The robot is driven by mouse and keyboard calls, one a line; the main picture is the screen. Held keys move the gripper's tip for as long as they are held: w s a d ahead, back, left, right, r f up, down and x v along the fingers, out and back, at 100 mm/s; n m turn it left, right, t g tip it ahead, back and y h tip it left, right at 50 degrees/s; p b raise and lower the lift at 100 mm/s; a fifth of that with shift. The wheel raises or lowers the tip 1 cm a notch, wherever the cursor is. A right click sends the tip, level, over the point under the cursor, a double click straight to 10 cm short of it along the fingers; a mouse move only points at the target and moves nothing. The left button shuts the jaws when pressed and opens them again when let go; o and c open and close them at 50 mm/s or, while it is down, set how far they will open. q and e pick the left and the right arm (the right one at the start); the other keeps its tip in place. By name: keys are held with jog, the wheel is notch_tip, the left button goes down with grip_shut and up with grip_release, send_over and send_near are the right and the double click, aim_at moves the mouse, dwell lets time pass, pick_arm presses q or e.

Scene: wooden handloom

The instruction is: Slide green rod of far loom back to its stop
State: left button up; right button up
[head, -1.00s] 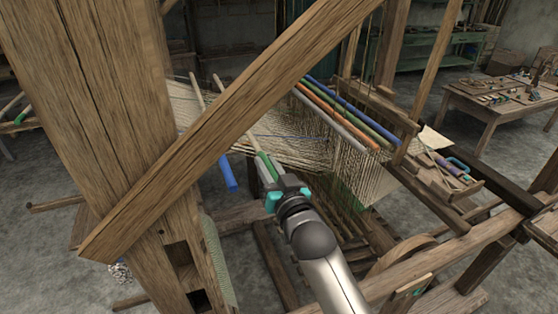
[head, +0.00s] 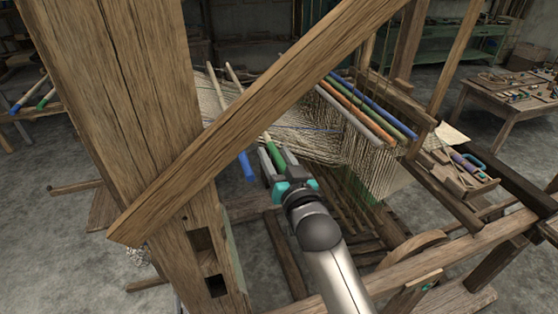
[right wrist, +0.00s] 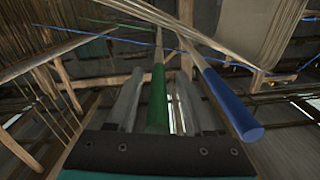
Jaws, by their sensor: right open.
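The green rod (head: 274,146) reaches out from under the slanted beam of the loom, its pale shaft running back over the threads. My right gripper (head: 277,154) is open, with one finger on each side of the green end. In the right wrist view, the green rod (right wrist: 158,95) lies lengthwise between the two grey fingers, with dark gaps beside it; contact is not clear. A blue-ended rod (head: 246,165) is just left of the gripper, outside the fingers; it also shows in the right wrist view (right wrist: 230,105). The rod's stop cannot be made out. My left gripper is not in view.
A thick wooden post (head: 140,120) and a slanted beam (head: 260,120) stand close on the left and in front. Several coloured bars (head: 370,110) lie across the threads at right. Another pair of blue and green rods (head: 30,100) is at far left.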

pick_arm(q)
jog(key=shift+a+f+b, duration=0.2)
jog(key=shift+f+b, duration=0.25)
pick_arm(e)
jog(key=v, duration=1.5)
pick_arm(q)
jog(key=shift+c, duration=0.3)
pick_arm(e)
jog(key=shift+s+d+f, duration=0.1)
